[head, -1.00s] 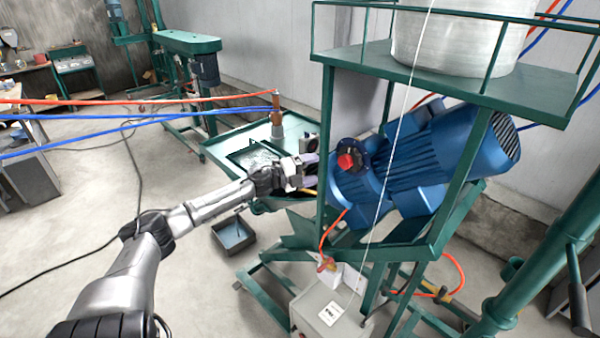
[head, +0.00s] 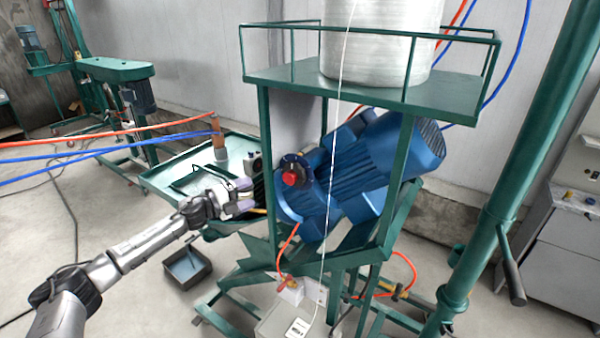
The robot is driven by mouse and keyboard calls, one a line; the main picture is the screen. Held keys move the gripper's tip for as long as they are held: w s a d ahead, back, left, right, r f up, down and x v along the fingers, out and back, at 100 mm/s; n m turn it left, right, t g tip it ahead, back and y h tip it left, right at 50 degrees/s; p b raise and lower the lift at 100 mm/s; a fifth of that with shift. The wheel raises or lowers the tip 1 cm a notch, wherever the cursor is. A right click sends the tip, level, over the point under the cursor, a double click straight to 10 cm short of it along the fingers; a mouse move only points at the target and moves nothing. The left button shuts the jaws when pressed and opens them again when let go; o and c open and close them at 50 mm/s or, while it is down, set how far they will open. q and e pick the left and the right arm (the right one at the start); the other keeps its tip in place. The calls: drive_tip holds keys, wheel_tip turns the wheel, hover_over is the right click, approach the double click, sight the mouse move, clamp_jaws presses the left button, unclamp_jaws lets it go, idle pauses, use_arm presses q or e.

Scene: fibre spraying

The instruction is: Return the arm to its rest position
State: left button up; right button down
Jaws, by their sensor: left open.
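My left arm reaches in from the lower left in the head view. Its gripper (head: 246,196) is open, close to the front edge of the green table and left of the green frame post. A small pale purple part shows at the fingers; I cannot tell whether it belongs to the gripper. The blue motor (head: 345,172) with a red button (head: 290,178) sits in the green frame (head: 262,120) just right of the gripper. My right gripper is not in view.
The green table (head: 160,180) with a brown-topped fitting (head: 218,140) stands behind the gripper. A dark open box (head: 187,268) lies on the floor below the arm. Red and blue hoses (head: 110,150) cross at left. A green pole (head: 490,220) stands at right.

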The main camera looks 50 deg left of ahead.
use_arm(q)
drive_tip(key=s+a+r+n+g+y, duration=0.1)
drive_tip(key=s+a+n+g+y, duration=0.15)
drive_tip(key=a+n+y, duration=0.6)
drive_tip(key=s+d+f+n+g+h, duration=0.15)
drive_tip(key=s+d+f+g, duration=0.3)
drive_tip(key=d+f, duration=0.55)
drive_tip(key=s+d+f+n+g, duration=0.3)
drive_tip(key=s+d+f, duration=0.25)
drive_tip(key=d, duration=0.95)
drive_tip(key=s+d+f+n+g+h, duration=0.15)
drive_tip(key=s+d+f+g, duration=0.45)
drive_tip(key=d, duration=0.6)
drive_tip(key=s+d+f+n+t+h, duration=0.1)
drive_tip(key=s+d+f+h, duration=0.15)
drive_tip(key=d, duration=0.75)
drive_tip(key=s+d+f+n+t+h, duration=0.1)
drive_tip(key=s+d+h, duration=0.15)
drive_tip(key=d, duration=0.65)
wheel_tip(320, 180, up, 17)
drive_tip(key=p, duration=1.6)
drive_tip(key=shift+w+a, duration=0.15)
drive_tip(key=shift+w, duration=0.2)
